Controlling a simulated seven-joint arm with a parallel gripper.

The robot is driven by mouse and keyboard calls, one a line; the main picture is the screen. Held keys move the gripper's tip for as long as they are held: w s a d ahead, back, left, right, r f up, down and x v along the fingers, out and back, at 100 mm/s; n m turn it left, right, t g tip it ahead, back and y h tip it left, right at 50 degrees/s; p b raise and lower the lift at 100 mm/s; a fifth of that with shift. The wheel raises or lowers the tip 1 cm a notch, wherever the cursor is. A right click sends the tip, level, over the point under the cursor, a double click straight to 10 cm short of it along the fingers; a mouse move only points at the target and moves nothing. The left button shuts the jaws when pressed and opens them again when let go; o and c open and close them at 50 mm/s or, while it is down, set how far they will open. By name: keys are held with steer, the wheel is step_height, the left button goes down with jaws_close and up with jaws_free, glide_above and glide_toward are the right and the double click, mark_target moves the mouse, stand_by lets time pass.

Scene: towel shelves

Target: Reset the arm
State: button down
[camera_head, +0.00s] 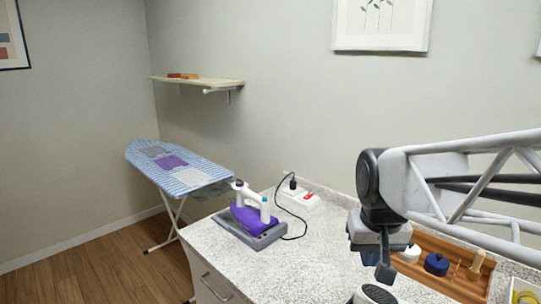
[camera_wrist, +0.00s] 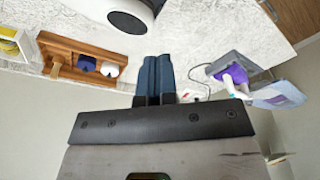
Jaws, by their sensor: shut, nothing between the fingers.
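My gripper (camera_head: 385,272) hangs above the right part of the speckled white counter, its fingers pointing down. In the wrist view its two dark blue fingers (camera_wrist: 155,80) lie side by side, shut and empty. The arm comes in from the right edge of the head view. The fingers touch no object that I can see.
A wooden tray (camera_head: 455,284) with blue and white items lies right of my gripper. A purple iron (camera_head: 251,219) on its grey base and a socket strip (camera_head: 299,198) stand left. Behind are an ironing board (camera_head: 217,187) and wall shelf (camera_head: 205,82). The counter's middle is clear.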

steer(key=s+f, duration=0.4)
steer(key=s, duration=0.6)
steer(key=shift+s+f, duration=0.15)
steer(key=shift+f, duration=0.25)
